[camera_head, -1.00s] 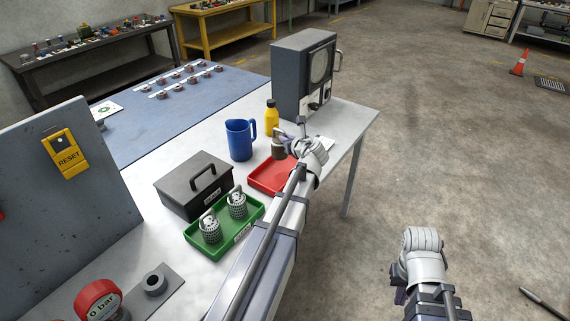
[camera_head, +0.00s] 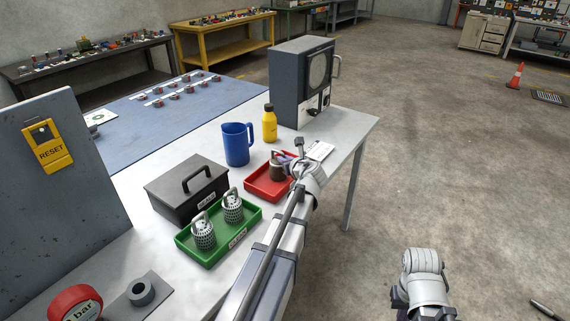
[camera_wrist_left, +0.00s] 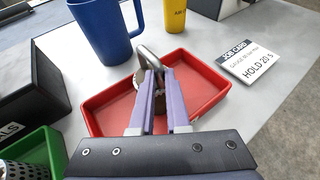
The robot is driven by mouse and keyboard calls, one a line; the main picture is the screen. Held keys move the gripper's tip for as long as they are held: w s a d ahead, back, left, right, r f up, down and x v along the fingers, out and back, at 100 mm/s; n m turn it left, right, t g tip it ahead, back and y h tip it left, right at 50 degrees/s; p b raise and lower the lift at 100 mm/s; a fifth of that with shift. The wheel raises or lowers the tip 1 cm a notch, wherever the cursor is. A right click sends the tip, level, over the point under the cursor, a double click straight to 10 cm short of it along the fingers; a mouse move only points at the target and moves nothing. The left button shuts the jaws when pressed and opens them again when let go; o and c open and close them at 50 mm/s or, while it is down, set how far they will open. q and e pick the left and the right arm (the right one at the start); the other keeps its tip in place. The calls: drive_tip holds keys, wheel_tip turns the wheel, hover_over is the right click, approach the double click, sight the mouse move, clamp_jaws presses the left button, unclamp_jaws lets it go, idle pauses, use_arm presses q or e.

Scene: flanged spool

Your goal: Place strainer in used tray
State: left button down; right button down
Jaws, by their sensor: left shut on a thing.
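The strainer (camera_head: 277,171) is a dark brownish cylinder with a metal loop handle. It is upright inside the outline of the red tray (camera_head: 254,188); I cannot tell whether it touches the tray floor. My left gripper (camera_head: 287,160) is shut on the strainer's handle. In the left wrist view the gripper (camera_wrist_left: 153,78) has its purple fingers closed at the loop, and they hide much of the strainer (camera_wrist_left: 158,104) over the red tray (camera_wrist_left: 205,118). My right gripper (camera_head: 402,298) is at the lower right, away from the table; its fingers are mostly hidden.
A green tray (camera_head: 240,240) holds two clean-looking mesh strainers (camera_head: 233,207). A black box (camera_head: 172,207) stands beside it. A blue jug (camera_head: 237,146), a yellow bottle (camera_head: 269,124) and a job card (camera_wrist_left: 249,62) reading "HOLD 20 S" are close around the red tray.

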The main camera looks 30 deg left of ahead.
use_arm(q)
drive_tip(key=shift+f, duration=0.15)
drive_tip(key=c, duration=0.9)
unclamp_jaws()
drive_tip(key=p+v, duration=0.4)
drive_tip(key=v, duration=0.8)
drive_tip(key=shift+r+p, duration=0.3)
drive_tip(key=shift+r, duration=0.05)
